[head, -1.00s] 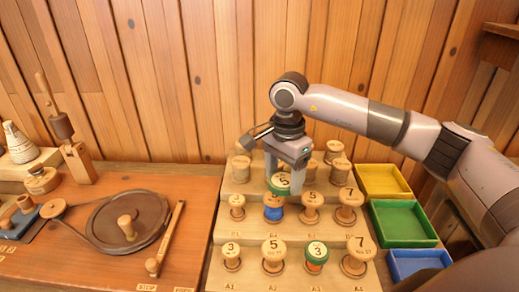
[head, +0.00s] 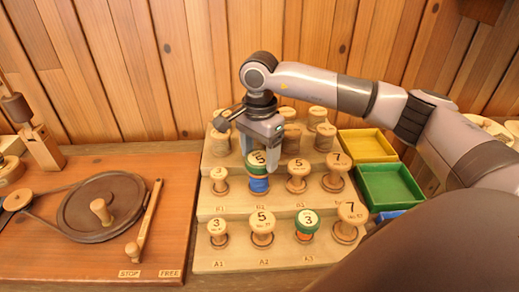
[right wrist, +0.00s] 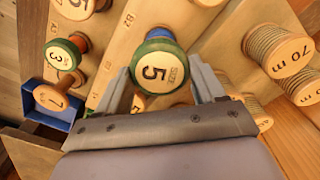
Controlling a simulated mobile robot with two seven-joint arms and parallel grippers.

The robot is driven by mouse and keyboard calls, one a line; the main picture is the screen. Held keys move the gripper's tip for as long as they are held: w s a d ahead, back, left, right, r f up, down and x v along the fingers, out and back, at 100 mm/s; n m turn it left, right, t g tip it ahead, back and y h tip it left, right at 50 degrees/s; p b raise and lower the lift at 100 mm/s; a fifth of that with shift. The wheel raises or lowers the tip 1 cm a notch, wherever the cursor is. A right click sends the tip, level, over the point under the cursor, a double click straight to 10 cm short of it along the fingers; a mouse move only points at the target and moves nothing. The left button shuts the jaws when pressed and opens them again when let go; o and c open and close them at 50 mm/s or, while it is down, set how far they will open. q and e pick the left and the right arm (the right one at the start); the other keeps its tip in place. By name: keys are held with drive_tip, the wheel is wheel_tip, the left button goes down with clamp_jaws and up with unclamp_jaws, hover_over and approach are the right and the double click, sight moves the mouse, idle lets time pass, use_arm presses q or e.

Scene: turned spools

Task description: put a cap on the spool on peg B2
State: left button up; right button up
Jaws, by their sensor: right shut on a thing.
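My right gripper (head: 258,152) is shut on a green-rimmed cap (head: 257,159) marked 5, above the middle tier of the spool rack. The spool with blue thread (head: 258,185) on peg B2 is directly below the cap in the head view. Its top is hidden by the cap, and I cannot tell whether the two touch. In the right wrist view the cap (right wrist: 155,72) sits between both fingers, with blue just showing beneath its edge. My left gripper is not in view.
Plain spools stand either side, marked 3 (head: 219,174) and 5 (head: 297,168). A green-topped spool marked 3 (head: 306,217) stands in front. Taller thread spools (head: 324,131) are behind. Yellow (head: 366,138) and green (head: 392,186) trays lie right; my arm partly covers a blue tray (head: 386,216).

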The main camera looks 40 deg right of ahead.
drive_tip(key=shift+f, duration=0.2)
idle(0.3)
drive_tip(key=shift+f, duration=0.15)
drive_tip(key=shift+b, duration=0.35)
idle(0.8)
drive_tip(key=shift+f+b, duration=0.45)
drive_tip(key=shift+f, duration=0.15)
drive_tip(key=o, duration=0.7)
